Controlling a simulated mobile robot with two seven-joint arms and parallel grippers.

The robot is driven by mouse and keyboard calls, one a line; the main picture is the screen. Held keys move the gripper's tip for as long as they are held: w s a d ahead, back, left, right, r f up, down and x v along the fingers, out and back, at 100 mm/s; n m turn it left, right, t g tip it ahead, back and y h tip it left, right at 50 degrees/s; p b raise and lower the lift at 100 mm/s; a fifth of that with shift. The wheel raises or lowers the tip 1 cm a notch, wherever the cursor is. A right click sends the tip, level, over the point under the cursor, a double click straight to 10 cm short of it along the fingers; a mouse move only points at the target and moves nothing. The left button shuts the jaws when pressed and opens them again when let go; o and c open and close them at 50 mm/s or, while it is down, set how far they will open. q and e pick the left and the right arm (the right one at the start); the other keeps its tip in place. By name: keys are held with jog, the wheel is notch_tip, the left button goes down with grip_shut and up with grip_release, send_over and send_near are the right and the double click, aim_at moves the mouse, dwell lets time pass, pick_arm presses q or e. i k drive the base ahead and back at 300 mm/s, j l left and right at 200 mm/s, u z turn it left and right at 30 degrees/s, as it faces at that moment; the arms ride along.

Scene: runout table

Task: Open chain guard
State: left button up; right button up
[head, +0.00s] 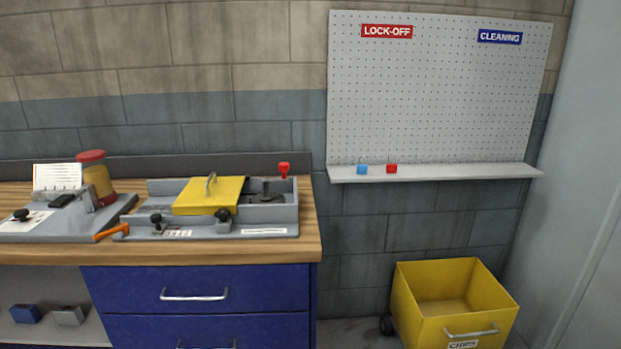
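The yellow chain guard (208,196) is a flat cover with a metal loop handle (210,184) on top. It lies over the left and middle part of a grey metal housing (270,213) on the wooden bench. To its right, part of the housing is uncovered, with a dark round part (266,194) inside. Black knobs stand along the front, one (223,214) at the guard's front edge and one (156,219) to its left. Neither of my grippers shows in the head view.
An orange-handled tool (111,232) lies left of the housing, near a red-lidded jar (95,178) and a grey fixture (35,222). A red item (284,169) stands at the housing's back right. A yellow bin (449,300) stands right of the bench (290,252).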

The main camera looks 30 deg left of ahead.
aim_at(202, 196)
jog(key=u, duration=1.4)
jog(key=i+j, duration=0.3)
jog(key=j, duration=0.15)
jog(key=i+j, duration=0.35)
jog(key=j, duration=0.15)
jog(key=z, duration=0.05)
